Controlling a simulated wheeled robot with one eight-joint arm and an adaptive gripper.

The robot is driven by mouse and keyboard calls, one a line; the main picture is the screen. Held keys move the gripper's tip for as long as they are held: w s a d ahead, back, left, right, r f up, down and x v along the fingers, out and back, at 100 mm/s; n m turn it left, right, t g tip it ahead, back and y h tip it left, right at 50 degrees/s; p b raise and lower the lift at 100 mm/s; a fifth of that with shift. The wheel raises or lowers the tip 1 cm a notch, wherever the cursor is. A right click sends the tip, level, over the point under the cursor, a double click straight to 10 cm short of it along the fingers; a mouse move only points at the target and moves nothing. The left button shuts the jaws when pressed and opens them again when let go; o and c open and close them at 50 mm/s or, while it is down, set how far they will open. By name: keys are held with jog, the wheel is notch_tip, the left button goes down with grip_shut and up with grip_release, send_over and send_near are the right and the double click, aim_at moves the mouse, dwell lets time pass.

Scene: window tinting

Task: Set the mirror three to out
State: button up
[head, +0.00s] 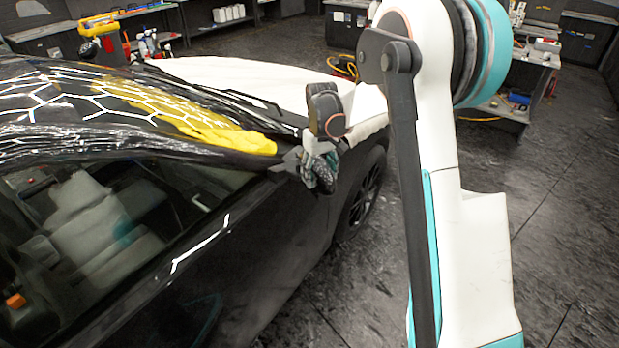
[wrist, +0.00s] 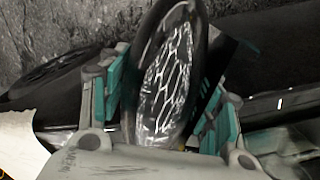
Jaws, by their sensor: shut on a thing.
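The car's side mirror (head: 319,178) sits at the front corner of the side window, on the dark car's near side. My gripper (head: 318,158) is at it from above and hides much of it. In the wrist view the mirror (wrist: 172,75) is a dark oval housing, with its glass showing bright hexagon reflections. It stands between the two teal-padded fingers of my gripper (wrist: 165,95), which are shut on it, one on each side. How far the mirror is turned from the door I cannot tell exactly.
The black car (head: 250,265) fills the left. A yellow cloth (head: 215,130) lies on its windshield and a white cover (head: 225,75) over its hood. Workbenches (head: 515,85) stand at the back. The dark floor (head: 550,240) to the right is clear.

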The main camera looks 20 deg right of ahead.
jog(key=d+n, duration=0.2)
jog(key=shift+w+d+n, duration=0.3)
jog(key=shift+w+d, duration=0.05)
jog(key=shift+w, duration=0.05)
jog(key=shift+w+d+n+b, duration=0.25)
jog(key=shift+w+d+n, duration=0.15)
jog(key=shift+d+n, duration=0.35)
jog(key=shift+w+d+n+b, duration=0.2)
jog(key=shift+w+d+n, duration=0.25)
jog(key=shift+n, duration=0.4)
jog(key=shift+d, duration=0.1)
jog(key=o, duration=1.5)
notch_tip(320, 180, up, 12)
jog(key=shift+r, duration=0.1)
